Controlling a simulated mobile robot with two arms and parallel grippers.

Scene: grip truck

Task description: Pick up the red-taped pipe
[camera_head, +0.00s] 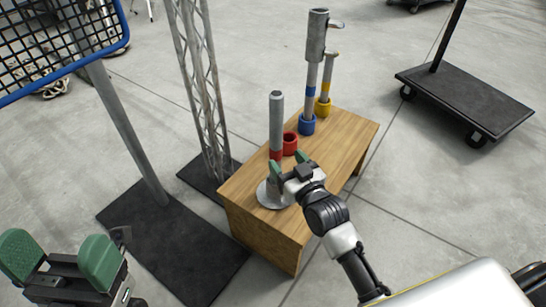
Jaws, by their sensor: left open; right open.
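The red-taped pipe (276,118) stands upright on a wooden table, a grey tube with a red band low on it. A round silver disc (267,200) lies at its foot; the pipe's lower end is hidden by my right gripper. My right gripper (288,163) is open, with green fingertips right at the red band. I cannot tell whether the pipe is between the fingers or just beyond them. An empty-looking red ring holder (291,139) stands just right of the pipe. My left gripper (61,262) is open and empty at the lower left, away from the table.
On the wooden table (345,132), a blue-taped pipe (311,76) stands in a blue holder (307,126) and a yellow-taped pipe (328,72) in a yellow holder (323,109). A metal truss (200,85) rises left of the table. A black cart (465,100) stands right.

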